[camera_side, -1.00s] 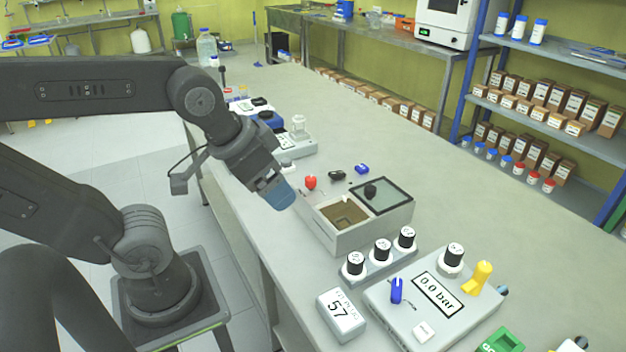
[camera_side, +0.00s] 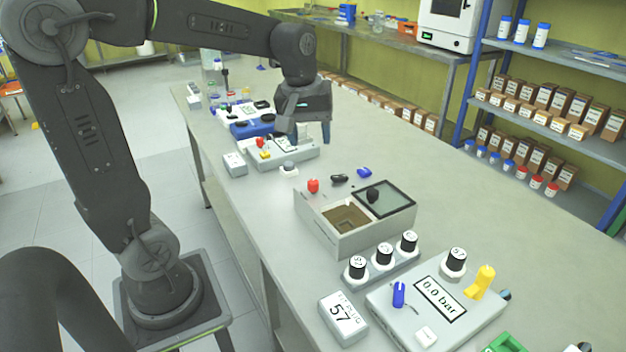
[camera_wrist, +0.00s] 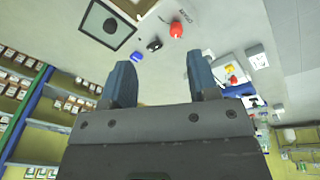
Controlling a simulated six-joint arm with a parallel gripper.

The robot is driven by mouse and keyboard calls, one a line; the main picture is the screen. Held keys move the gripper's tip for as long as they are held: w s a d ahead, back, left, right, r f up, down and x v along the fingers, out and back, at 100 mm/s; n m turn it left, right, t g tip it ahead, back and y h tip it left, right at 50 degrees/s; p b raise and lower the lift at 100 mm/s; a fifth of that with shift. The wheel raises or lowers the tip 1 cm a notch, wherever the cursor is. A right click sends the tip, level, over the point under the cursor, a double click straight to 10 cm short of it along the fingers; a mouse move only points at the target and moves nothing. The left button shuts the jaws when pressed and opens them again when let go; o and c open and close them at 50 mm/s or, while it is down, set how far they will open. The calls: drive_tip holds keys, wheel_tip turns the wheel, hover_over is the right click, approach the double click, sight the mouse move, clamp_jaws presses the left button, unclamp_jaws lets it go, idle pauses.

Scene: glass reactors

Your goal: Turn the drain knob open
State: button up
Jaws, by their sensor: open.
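A red knob (camera_side: 313,186) stands on the bench-side panel behind the grey box with a basin; it also shows in the wrist view (camera_wrist: 177,30), beside a small printed label that is hard to read. Next to it are a black knob (camera_side: 339,179) and a blue knob (camera_side: 363,173). Which of them is the drain knob I cannot tell for certain. My gripper (camera_side: 313,132) is open and empty, farther back along the bench and apart from these knobs. In the wrist view, its two blue fingers (camera_wrist: 160,68) are spread, with the knobs beyond them.
The grey box (camera_side: 364,235) has a dark glass lid (camera_side: 389,201) with a black handle. A pressure unit reading 0.0 bar (camera_side: 440,297) and several black-capped dials stand in front. A stirrer-like unit (camera_side: 284,155) is beside my gripper.

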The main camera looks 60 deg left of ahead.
sight(313, 182)
drive_tip(key=w+a+f+n+g, duration=0.25)
drive_tip(key=w+a+n, duration=0.25)
drive_tip(key=a, duration=0.3)
drive_tip(key=shift+t, duration=0.45)
drive_tip(key=f, duration=1.4)
drive_tip(key=shift+d+f, duration=0.2)
drive_tip(key=shift+d, duration=0.15)
drive_tip(key=shift+c, duration=0.5)
drive_tip(key=c, duration=0.8)
drive_tip(key=shift+c, duration=0.2)
